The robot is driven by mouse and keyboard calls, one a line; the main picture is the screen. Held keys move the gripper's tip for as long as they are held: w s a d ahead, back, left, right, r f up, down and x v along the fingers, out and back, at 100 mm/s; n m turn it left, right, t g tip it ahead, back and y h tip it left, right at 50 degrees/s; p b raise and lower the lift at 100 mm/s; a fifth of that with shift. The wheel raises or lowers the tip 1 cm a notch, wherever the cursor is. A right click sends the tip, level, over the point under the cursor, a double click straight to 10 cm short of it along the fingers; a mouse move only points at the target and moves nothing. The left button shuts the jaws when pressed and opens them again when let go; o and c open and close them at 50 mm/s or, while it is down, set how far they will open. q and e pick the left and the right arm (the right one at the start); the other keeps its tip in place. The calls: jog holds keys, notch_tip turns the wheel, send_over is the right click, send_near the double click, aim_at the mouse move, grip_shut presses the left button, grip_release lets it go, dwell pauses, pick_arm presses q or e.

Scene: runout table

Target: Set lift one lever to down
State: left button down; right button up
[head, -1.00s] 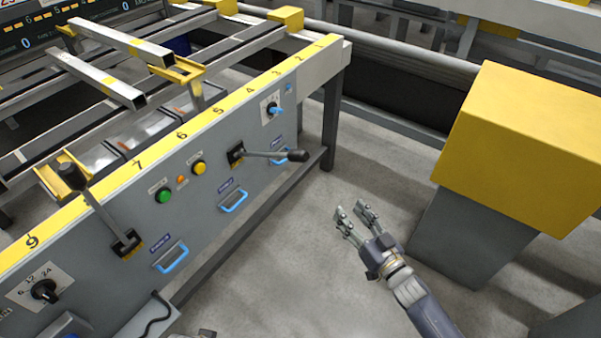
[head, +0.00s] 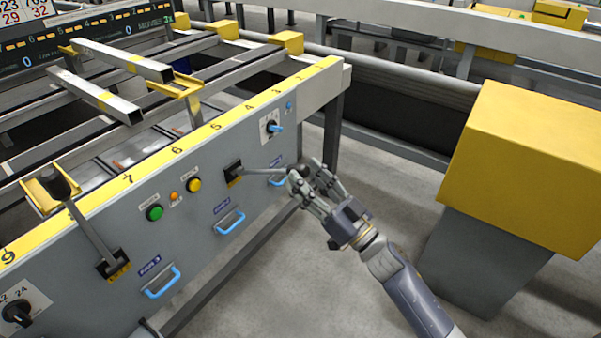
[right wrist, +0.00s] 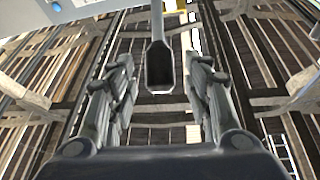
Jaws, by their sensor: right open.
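Two levers sit on the grey front panel (head: 205,255). The right lever (head: 255,172) has its arm pointing right and out from a dark slot plate, and its handle end is hidden behind my right gripper in the head view. My right gripper (head: 306,178) is open at that handle. In the right wrist view the dark handle (right wrist: 160,68) shows in the gap between the two open fingers (right wrist: 164,85), apart from both. The left lever (head: 92,232) stands raised, its black knob up near the yellow strip. The panel labels are too small to read surely. My left gripper is not in view.
A green button (head: 155,213) and a yellow button (head: 194,185) lie between the levers. Blue handles (head: 229,222) stick out below. A small blue switch (head: 273,128) is at the upper right. A yellow box on a grey pedestal (head: 525,165) stands right; open floor lies between.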

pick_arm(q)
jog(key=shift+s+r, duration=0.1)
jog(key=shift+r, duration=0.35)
pick_arm(e)
jog(key=shift+x, duration=1.15)
grip_shut()
